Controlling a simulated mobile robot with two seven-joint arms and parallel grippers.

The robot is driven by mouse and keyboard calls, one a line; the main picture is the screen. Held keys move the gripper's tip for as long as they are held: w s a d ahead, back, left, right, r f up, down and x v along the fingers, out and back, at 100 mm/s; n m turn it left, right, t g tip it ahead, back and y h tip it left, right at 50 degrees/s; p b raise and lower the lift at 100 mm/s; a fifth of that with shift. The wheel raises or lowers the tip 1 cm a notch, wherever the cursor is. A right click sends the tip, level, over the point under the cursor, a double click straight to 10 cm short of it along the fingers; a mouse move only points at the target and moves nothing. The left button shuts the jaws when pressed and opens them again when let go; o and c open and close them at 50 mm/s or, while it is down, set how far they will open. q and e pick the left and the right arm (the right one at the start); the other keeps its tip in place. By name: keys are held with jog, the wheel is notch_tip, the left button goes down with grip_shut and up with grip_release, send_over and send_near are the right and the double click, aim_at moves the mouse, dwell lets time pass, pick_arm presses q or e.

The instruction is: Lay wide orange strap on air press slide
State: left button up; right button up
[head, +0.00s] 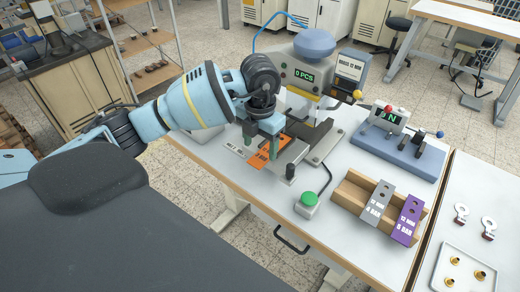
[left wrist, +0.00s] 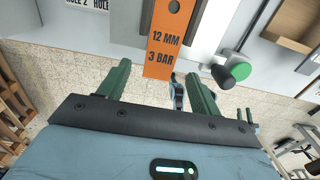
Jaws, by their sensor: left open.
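The wide orange strap (head: 262,160), marked 12 MM 3 BAR, lies at the front of the air press (head: 312,70), over or beside its slide; the arm partly hides this spot. In the left wrist view the strap (left wrist: 166,45) is flat, its hole at the far end and its near end level with my fingertips. My left gripper (head: 264,140) points down over the strap. Its green fingers (left wrist: 158,72) are open, one on each side of the strap's near end, with gaps. I cannot tell whether the strap fully rests on the slide. My right gripper is out of view.
A green button box (head: 307,204) stands in front of the press. A wooden holder (head: 352,192) with grey (head: 377,203) and purple (head: 407,222) straps is to its right. A blue-based device (head: 400,145) stands behind, and a white tray (head: 463,272) is at lower right.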

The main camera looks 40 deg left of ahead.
pick_arm(q)
notch_tip(320, 180, up, 5)
jog(key=shift+r, duration=0.1)
dwell(0.8)
